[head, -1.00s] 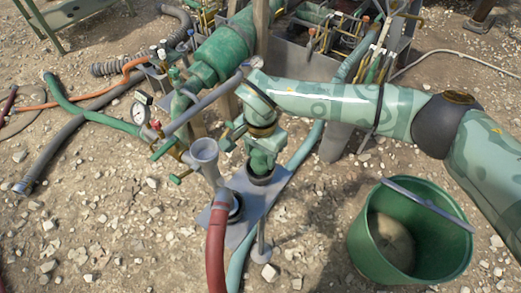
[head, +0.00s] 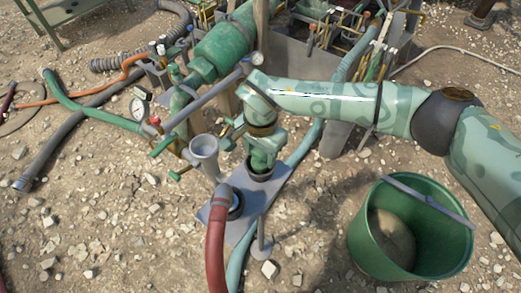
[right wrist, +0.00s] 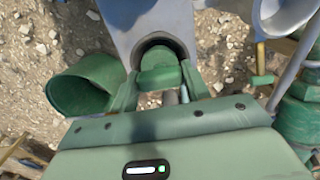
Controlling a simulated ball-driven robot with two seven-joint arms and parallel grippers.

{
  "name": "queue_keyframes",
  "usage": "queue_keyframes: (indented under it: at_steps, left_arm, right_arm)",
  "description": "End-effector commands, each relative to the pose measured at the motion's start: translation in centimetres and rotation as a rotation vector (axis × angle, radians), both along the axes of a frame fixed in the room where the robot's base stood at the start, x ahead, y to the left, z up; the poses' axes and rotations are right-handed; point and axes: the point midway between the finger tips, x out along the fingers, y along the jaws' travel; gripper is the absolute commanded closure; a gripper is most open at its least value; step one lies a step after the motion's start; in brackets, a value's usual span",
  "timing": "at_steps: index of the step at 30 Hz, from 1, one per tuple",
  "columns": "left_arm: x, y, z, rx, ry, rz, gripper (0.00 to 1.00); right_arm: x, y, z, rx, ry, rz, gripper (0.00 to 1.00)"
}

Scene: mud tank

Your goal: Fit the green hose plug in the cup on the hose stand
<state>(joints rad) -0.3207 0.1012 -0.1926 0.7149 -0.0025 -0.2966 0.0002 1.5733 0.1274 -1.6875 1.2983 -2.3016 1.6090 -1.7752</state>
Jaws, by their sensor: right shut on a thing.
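The hose stand is a grey plate (head: 268,199) on the gravel; it shows at the top of the right wrist view (right wrist: 140,14). My right gripper (head: 263,160) points down over the dark cup (head: 261,175) at the plate's far end. In the right wrist view its fingers (right wrist: 158,88) are shut on the green hose plug (right wrist: 158,68). The plug is at the cup's dark round opening (right wrist: 158,42); how deep it sits is hidden. In the head view the gripper hides most of the plug. My left gripper is not in view.
A red hose (head: 217,235) rises to the other cup on the stand. A grey funnel (head: 204,149) stands just left of my gripper. Green pipework (head: 220,55) and valves lie behind. A green bucket (head: 440,240) stands at right. Open gravel lies at front left.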

Motion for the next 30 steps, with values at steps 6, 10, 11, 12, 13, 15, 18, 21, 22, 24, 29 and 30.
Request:
queue_keyframes:
  at_steps: [6,10,11,12,13,15,18,21,22,24,29,30]
  left_arm:
    - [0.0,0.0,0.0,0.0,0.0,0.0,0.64]
    - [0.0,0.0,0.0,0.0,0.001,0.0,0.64]
    - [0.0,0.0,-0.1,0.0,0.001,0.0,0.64]
    - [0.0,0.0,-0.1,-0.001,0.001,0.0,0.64]
    - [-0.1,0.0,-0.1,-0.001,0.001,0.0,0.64]
    - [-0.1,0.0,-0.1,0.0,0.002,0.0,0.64]
    - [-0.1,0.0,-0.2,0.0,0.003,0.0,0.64]
    - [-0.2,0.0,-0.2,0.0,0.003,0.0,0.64]
    - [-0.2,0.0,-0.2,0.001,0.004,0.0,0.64]
    - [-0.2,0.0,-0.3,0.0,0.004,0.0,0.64]
    - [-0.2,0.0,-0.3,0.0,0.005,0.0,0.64]
    - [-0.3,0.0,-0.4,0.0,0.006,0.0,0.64]
  right_arm:
    - [0.0,0.0,0.0,0.001,-0.001,0.0,0.76]
    - [0.0,0.0,-0.1,0.001,-0.001,0.0,0.76]
    - [0.0,0.0,-0.2,0.001,-0.001,0.0,0.76]
    - [0.0,0.0,-0.2,0.001,-0.001,0.0,0.76]
    - [0.0,0.0,-0.3,0.001,-0.001,0.001,0.76]
    - [0.0,0.0,-0.4,0.001,-0.001,0.001,0.76]
    - [0.0,0.0,-0.5,0.001,-0.001,0.001,0.76]
    - [0.0,0.0,-0.7,0.001,-0.001,0.0,0.76]
    - [0.0,0.0,-0.7,0.001,-0.001,0.0,0.76]
    - [0.0,0.0,-0.8,0.001,-0.001,0.0,0.76]
    - [0.0,0.0,-1.1,0.001,-0.001,0.0,0.76]
    - [0.0,0.0,-1.1,0.0,0.0,0.0,0.76]
